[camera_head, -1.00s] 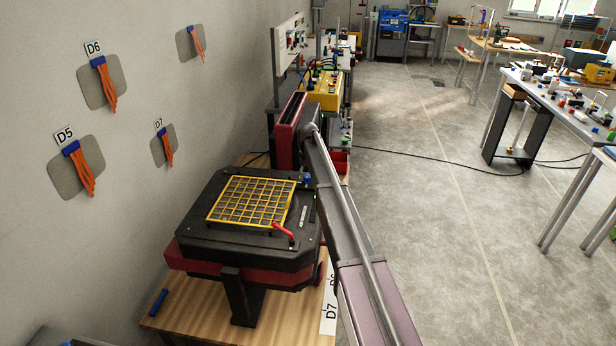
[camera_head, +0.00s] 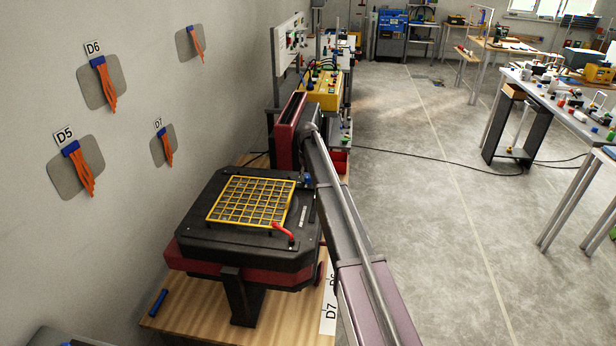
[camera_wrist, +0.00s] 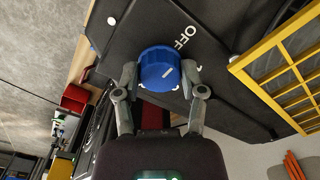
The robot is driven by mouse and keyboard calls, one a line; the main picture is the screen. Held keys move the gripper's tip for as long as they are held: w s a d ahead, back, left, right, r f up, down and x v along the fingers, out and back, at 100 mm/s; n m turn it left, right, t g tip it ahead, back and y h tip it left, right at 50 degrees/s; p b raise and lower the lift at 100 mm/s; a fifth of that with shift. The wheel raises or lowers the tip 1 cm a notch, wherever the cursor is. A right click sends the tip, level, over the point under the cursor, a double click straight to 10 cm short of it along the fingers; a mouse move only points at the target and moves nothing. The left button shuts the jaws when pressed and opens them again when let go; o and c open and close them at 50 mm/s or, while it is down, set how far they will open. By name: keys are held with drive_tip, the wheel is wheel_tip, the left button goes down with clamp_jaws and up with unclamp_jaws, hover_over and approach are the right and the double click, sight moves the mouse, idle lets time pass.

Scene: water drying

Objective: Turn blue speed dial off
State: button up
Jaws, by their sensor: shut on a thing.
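The blue speed dial (camera_wrist: 158,70) sits on the black top of the machine, beside a white OFF mark (camera_wrist: 185,37) in the wrist view. My gripper (camera_wrist: 160,80) is shut on the dial, with one finger on each side of it. A white line on the dial's face is slanted. In the head view, a small part of the blue dial (camera_head: 307,178) shows at the right corner of the black machine (camera_head: 200,236). My arm hides the area beside it, and the fingers cannot be made out there.
A yellow grid (camera_head: 250,202) lies on the machine's top, close to the dial. A red handle (camera_head: 284,232) is at its front corner. The machine stands on a wooden table (camera_head: 195,322) against the wall. Open floor (camera_head: 430,200) lies to the right.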

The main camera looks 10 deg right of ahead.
sight(307, 176)
drive_tip(key=o, duration=1.1)
drive_tip(key=shift+o, duration=0.2)
drive_tip(key=shift+m, duration=0.5)
drive_tip(key=m, duration=1.1)
drive_tip(key=shift+a, duration=0.1)
drive_tip(key=m, duration=0.6)
drive_tip(key=shift+w+m, duration=0.1)
drive_tip(key=shift+m, duration=0.3)
drive_tip(key=m, duration=0.5)
drive_tip(key=shift+m, duration=0.3)
wheel_tip(307, 176, up, 14)
drive_tip(key=p, duration=1.4)
drive_tip(key=s+f+n+b, duration=0.3)
drive_tip(key=s+n, duration=0.4)
drive_tip(key=s, duration=0.8)
drive_tip(key=s+f+n+b, duration=0.3)
drive_tip(key=s+n, duration=0.3)
drive_tip(key=s, duration=1)
drive_tip(key=shift+f+n, duration=0.2)
drive_tip(key=shift+n, duration=0.2)
